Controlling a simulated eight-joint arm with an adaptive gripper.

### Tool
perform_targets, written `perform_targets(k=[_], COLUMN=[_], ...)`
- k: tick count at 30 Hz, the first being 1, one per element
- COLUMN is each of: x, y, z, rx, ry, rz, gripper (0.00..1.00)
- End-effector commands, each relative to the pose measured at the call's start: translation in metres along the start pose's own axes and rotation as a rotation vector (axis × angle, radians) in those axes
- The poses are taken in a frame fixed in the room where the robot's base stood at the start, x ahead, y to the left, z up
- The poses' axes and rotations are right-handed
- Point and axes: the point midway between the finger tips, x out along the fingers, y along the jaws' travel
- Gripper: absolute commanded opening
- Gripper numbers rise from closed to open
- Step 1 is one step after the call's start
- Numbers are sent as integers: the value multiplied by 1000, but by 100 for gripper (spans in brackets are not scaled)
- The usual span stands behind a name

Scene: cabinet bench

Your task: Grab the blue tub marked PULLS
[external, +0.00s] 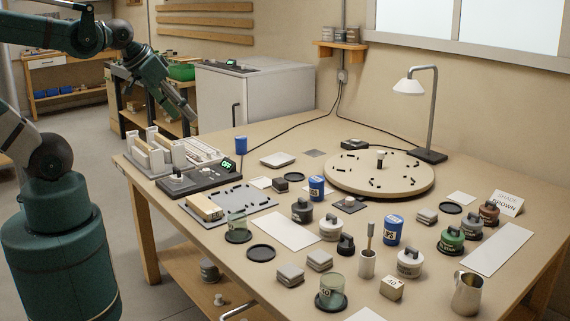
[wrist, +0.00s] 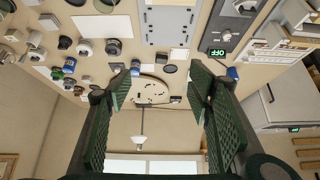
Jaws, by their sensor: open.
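The label lettering is too small to tell which reads PULLS. My gripper (external: 187,108) is above and beyond the bench's back-left side, apart from all tubs. In the wrist view its fingers (wrist: 160,90) are spread and empty.
A round turntable (external: 379,174) and a lamp (external: 430,110) occupy the back right. Dark-lidded jars, including a green one (external: 452,241), and a metal pitcher (external: 467,294) crowd the right front. A control box (external: 190,181) and a grey plate (external: 240,198) lie at left.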

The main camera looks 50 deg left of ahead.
Motion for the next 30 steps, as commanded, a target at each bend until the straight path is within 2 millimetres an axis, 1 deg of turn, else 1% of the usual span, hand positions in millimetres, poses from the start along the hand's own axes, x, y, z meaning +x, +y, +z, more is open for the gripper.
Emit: perform_targets(k=[8, 14, 20, 30], x=[0, 0, 3, 14], y=[0, -3, -10, -30], z=[0, -8, -30, -80], rx=[0, -8, -26, -71], ry=[0, -8, -29, -82], rz=[0, -4, -13, -35], gripper=[52, 52, 52, 52])
